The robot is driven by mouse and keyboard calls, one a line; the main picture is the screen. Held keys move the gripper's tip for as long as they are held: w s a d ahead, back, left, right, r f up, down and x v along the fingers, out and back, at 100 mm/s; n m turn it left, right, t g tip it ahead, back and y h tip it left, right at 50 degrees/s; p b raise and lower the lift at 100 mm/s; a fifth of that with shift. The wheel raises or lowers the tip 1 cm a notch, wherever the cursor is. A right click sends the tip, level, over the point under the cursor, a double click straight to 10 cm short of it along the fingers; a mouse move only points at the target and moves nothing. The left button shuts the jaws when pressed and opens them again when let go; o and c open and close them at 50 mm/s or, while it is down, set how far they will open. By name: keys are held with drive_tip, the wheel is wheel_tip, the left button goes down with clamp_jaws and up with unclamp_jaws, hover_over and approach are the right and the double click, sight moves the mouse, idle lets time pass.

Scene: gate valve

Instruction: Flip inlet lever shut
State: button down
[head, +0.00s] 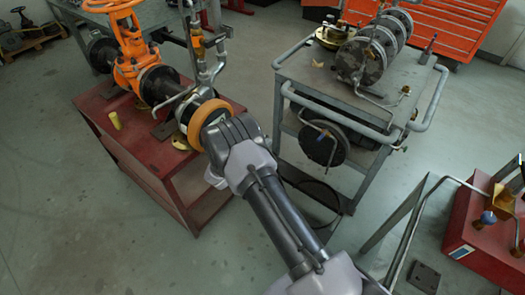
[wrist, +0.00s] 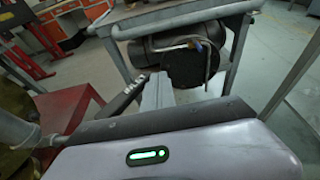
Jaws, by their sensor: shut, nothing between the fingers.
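The orange gate valve (head: 128,68) with its handwheel (head: 112,4) stands on a red stand (head: 150,150) at upper left in the head view. A thin vertical pipe with small brass fittings (head: 197,42) rises beside it. I cannot tell for sure which part is the inlet lever or how it stands. My gripper's fingers show in the wrist view (wrist: 150,86); they are shut and empty, apart from any lever. In the head view my wrist overlaps the pipe end with the orange ring (head: 203,120) and hides the fingers.
A grey cart (head: 345,195) with a dark round drum (head: 322,146) stands to the right; the drum also shows ahead in the wrist view (wrist: 185,66). A red box (head: 480,230) is at far right. A yellow cup-like piece (head: 115,120) sits on the stand. Open floor lies between.

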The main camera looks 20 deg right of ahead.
drive_tip(key=w, duration=0.1)
drive_tip(key=w+d+n+t+y+b, duration=0.1)
drive_tip(key=w, duration=0.1)
drive_tip(key=shift+w+d+b, duration=0.15)
drive_tip(key=shift+w+b, duration=0.05)
drive_tip(key=shift+b, duration=0.1)
drive_tip(key=shift+w+n+t+y, duration=0.4)
drive_tip(key=shift+n+t+y, duration=0.2)
drive_tip(key=shift+n+y, duration=0.2)
drive_tip(key=shift+s+a+b, duration=0.1)
drive_tip(key=shift+a+b, duration=0.25)
drive_tip(key=shift+a, duration=0.45)
